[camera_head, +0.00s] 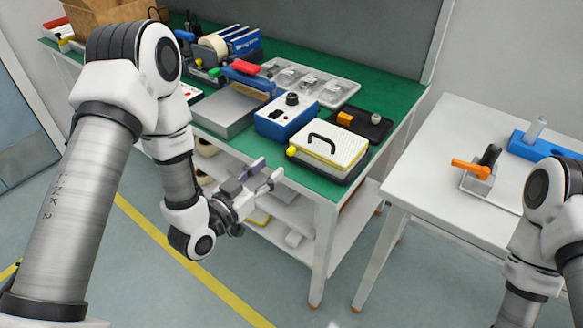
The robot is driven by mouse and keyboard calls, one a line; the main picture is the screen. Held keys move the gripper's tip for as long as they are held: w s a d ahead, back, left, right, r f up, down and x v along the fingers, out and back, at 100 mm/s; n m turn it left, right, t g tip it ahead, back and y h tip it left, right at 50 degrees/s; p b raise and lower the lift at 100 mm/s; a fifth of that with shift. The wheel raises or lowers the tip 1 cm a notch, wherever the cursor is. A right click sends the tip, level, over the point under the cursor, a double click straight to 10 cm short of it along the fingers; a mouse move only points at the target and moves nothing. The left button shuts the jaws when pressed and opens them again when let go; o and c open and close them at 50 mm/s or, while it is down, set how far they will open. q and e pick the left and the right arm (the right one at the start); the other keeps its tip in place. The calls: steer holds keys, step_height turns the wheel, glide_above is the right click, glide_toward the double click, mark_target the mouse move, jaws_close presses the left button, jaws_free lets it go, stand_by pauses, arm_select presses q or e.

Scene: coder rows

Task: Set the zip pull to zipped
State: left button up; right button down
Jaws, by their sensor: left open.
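A small yellow knob (291,151), which looks like the zip pull, sits at the left front corner of a case. The case (345,147) has a pale checkered top, a black arched handle, a yellow band along its edge and a dark lower part. It stands at the front edge of the green-topped bench. My left gripper (267,170) is open and empty, in front of the bench edge, below and left of the knob and apart from it. My right arm shows at the lower right, but its gripper is out of view.
On the green bench (390,91), a blue box (286,118) with a black knob, a grey box (226,111) and a dark tray (376,127) stand near the case. A white table (440,187) at right holds an orange-handled device (472,168). Open floor lies in front.

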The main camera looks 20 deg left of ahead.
mark_target(288, 153)
arm_select(q)
steer(key=x, duration=0.7)
steer(key=shift+w+d, duration=0.2)
steer(key=shift+w, duration=0.15)
jaws_close()
